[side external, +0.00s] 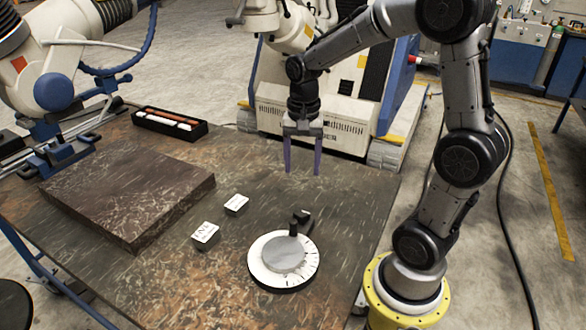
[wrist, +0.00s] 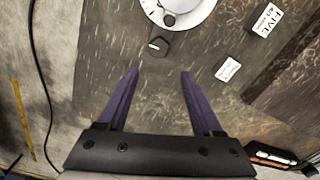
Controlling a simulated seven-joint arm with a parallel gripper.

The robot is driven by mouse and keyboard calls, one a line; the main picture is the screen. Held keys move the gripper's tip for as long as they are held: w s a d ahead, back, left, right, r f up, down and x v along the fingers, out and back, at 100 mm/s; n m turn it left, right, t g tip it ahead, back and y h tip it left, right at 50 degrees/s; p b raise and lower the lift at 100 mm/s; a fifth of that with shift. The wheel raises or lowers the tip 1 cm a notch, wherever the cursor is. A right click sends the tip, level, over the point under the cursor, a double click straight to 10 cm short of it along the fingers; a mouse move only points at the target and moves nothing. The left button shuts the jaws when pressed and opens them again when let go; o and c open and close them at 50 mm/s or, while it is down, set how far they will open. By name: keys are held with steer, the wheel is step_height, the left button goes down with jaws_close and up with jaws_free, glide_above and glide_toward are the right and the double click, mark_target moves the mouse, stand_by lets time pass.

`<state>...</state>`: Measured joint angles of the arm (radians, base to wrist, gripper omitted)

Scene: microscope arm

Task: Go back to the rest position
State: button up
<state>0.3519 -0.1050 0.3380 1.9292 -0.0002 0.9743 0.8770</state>
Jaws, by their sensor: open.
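My gripper (side external: 302,172) has two purple fingers and hangs pointing down above the far right part of the table, in the side external view. It is open and empty; the wrist view also shows its fingers (wrist: 158,72) apart with bare table between them. A round white dial (side external: 268,272) with a grey disc sits near the front of the table, nearer the camera than my gripper. A small black knob piece (side external: 301,222) stands at the dial's far side. Both show at the top of the wrist view, the dial (wrist: 196,16) and the knob piece (wrist: 158,44).
Two small white-topped blocks (side external: 205,234) (side external: 236,204) stand left of the dial. A thick dark slab (side external: 130,192) lies at the left, with a black tray (side external: 170,124) of rods behind it. A large white machine (side external: 310,115) stands beyond the table. The table around my gripper is clear.

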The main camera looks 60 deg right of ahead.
steer(key=s+a+r+n+t, duration=0.3)
steer(key=s+a+r+n, duration=0.1)
steer(key=a+r, duration=0.35)
steer(key=s+a+n+t, duration=0.2)
steer(key=s+a+n, duration=0.1)
steer(key=s+n, duration=0.5)
steer(key=shift+s+n+t, duration=0.3)
steer(key=shift+n, duration=0.7)
